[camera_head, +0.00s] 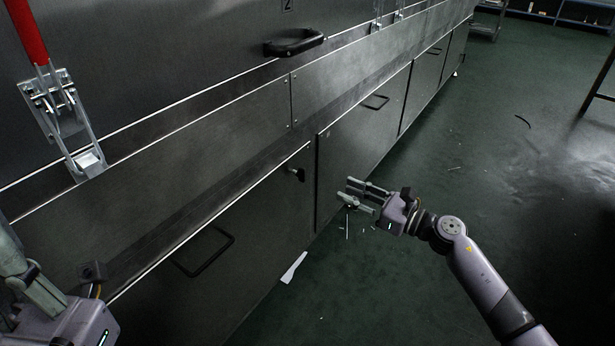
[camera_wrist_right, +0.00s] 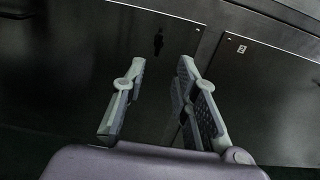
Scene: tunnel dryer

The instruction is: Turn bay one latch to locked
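A small black latch (camera_head: 297,174) sits near the upper right corner of a dark lower bay door (camera_head: 255,235). In the right wrist view the latch (camera_wrist_right: 158,42) shows as a dark upright shape ahead of the fingers; its exact turn is hard to read. My right gripper (camera_head: 350,190) is open and empty, in front of the lower doors, right of the latch and apart from it. Its spread fingers (camera_wrist_right: 160,95) show in the right wrist view. My left gripper (camera_head: 22,268) is partly cut off at the left edge; its opening is unclear.
A toggle clamp with a red handle (camera_head: 27,32) is on the upper panel at left. A black pull handle (camera_head: 293,43) and a door handle (camera_head: 205,252) stick out. A pale scrap (camera_head: 294,268) lies on the green floor (camera_head: 480,180), which is mostly clear at right.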

